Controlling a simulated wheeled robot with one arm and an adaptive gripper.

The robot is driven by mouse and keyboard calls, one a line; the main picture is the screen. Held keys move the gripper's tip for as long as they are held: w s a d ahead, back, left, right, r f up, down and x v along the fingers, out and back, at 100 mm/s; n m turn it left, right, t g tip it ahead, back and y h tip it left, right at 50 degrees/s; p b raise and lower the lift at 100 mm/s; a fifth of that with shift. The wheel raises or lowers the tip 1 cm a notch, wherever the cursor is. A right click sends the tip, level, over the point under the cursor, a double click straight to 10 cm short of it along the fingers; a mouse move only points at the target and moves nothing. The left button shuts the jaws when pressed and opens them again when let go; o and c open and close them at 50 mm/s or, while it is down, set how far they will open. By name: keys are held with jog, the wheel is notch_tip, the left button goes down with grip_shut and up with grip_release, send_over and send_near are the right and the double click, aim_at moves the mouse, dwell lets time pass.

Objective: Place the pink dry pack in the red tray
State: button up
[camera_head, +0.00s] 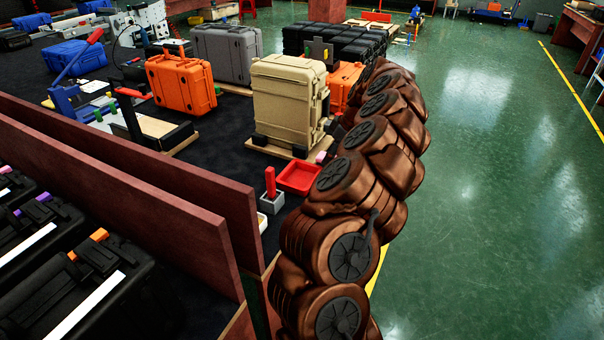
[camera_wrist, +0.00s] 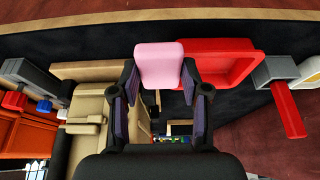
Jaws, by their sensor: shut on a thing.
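The pink dry pack (camera_wrist: 159,62) is a smooth block between the fingertips of my gripper (camera_wrist: 160,78) in the wrist view. The gripper is shut on it. The red tray (camera_wrist: 247,76) lies just right of the pack in that view, and its visible inside looks empty. I cannot tell how high the pack is relative to the tray's rim. In the head view the red tray (camera_head: 300,179) sits at the conveyor's edge beside my arm. A small bit of the pink pack (camera_head: 321,157) shows behind it.
A beige case (camera_head: 288,103) stands on a wooden board close behind the tray. A grey box with a red handle (camera_head: 271,188) stands left of the tray. Orange case (camera_head: 180,84) and grey case (camera_head: 226,54) stand farther back. Dark red walls (camera_head: 150,185) edge the belt.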

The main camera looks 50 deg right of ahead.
send_over(298, 181)
jog(key=s, duration=0.1)
jog(key=shift+s+d+f+p, duration=0.15)
jog(key=shift+d+f+p, duration=0.2)
jog(key=shift+a+f, duration=0.1)
jog(key=shift+f, duration=1.75)
jog(key=shift+f, duration=0.15)
jog(key=o, duration=0.9)
jog(key=shift+o, duration=0.2)
jog(key=v, duration=1.2)
jog(key=shift+b, duration=0.35)
